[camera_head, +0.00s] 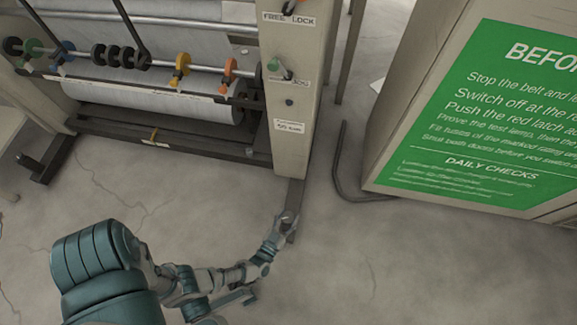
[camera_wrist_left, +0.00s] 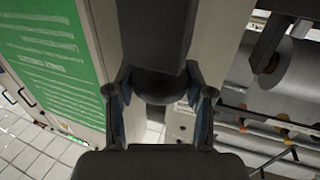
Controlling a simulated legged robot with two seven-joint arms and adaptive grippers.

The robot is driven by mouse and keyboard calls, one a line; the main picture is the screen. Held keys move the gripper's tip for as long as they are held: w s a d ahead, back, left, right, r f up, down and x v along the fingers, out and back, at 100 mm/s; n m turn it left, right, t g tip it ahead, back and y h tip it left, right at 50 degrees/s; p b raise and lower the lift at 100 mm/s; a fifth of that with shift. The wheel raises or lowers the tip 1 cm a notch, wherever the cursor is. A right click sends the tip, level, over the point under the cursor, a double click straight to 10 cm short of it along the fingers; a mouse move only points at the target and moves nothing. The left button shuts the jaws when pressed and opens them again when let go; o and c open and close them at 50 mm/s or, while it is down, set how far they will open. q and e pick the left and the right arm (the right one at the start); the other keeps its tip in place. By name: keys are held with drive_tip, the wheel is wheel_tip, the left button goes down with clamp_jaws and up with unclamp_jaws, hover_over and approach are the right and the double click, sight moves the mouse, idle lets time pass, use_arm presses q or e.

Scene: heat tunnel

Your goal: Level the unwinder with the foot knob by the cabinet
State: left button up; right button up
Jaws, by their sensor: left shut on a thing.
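The unwinder (camera_head: 285,140) stands at the upper left of the head view, with a pale roll (camera_head: 160,100) between its posts. A dark foot bar (camera_head: 293,200) reaches forward from its right post. My left gripper (camera_head: 286,218) is low at the front end of this bar. In the left wrist view, the dark round foot knob (camera_wrist_left: 160,88) sits under the dark bar (camera_wrist_left: 155,30). The left gripper (camera_wrist_left: 160,80) is shut on the knob, one finger on each side. In the head view, the gripper mostly hides the knob. My right gripper is not in view.
The cabinet (camera_head: 405,120) with a green sign (camera_head: 500,120) stands to the right. A bent dark rail (camera_head: 342,175) lies between cabinet and unwinder. A second dark foot (camera_head: 50,165) is at left. The concrete floor (camera_head: 430,260) in front is clear.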

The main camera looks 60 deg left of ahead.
sight(288, 217)
use_arm(q)
drive_tip(key=o, duration=1.1)
drive_tip(key=shift+r, duration=0.45)
wheel_tip(288, 217, up, 9)
drive_tip(key=shift+r, duration=0.1)
drive_tip(key=shift+w, duration=0.1)
